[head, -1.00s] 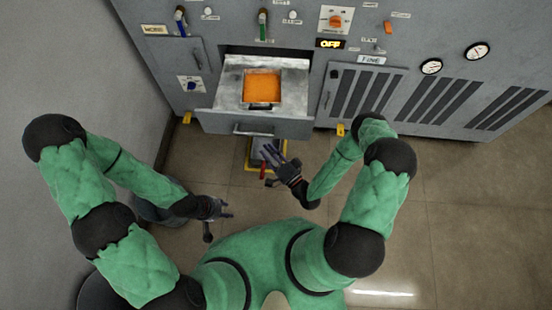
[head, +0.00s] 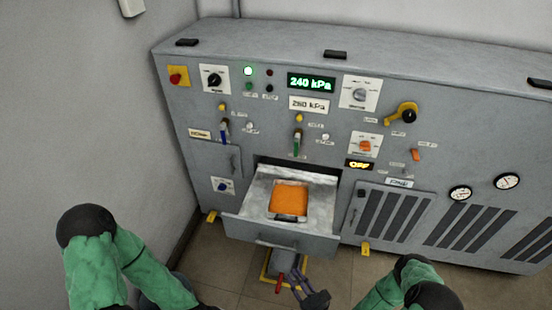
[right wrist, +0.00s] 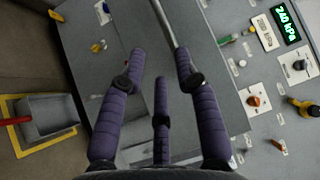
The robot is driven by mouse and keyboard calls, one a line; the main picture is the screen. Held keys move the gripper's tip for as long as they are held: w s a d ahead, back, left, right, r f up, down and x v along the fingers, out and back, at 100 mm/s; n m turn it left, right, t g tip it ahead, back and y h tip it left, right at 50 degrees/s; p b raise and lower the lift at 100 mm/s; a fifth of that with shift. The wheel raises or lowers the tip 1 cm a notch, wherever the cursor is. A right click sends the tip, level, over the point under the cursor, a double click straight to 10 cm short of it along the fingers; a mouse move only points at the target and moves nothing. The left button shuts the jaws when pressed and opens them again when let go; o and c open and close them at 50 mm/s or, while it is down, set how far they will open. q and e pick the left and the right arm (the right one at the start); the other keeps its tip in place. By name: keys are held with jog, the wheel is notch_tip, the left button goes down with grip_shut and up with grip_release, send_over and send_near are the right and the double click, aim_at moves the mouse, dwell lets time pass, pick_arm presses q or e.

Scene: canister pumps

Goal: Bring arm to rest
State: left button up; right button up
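My right gripper (head: 298,283) is low in front of the open drawer, near the bottom of the head view. In the right wrist view its purple fingers (right wrist: 160,70) are spread, with nothing between them. The drawer front (right wrist: 95,50) and its bar handle (right wrist: 165,20) lie beyond the fingertips; I cannot tell whether a finger touches the handle. My left arm shows at the lower left of the head view, but its gripper is outside the frame.
The grey machine (head: 195,110) has an open drawer (head: 322,243) holding an orange-filled container (head: 290,198). A display (head: 311,83) reads 240 kPa, and another (head: 359,164) reads OFF. A yellow-edged floor unit (right wrist: 45,118) with a red bar sits below. A wall stands at left.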

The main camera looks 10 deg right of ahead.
notch_tip(320, 180, down, 6)
jog(key=w+a+n+g+h+p, duration=0.1)
jog(key=a+n+g+h, duration=0.15)
jog(key=n+g, duration=0.5)
jog(key=s+a+r+n+g+h+p, duration=0.1)
jog(key=s+r+g, duration=0.3)
jog(key=s+g, duration=0.6)
jog(key=s+n, duration=0.1)
jog(key=s, duration=0.1)
jog(key=shift+s+a+r, duration=0.15)
jog(key=shift+s+a, duration=0.1)
jog(key=shift+s, duration=0.05)
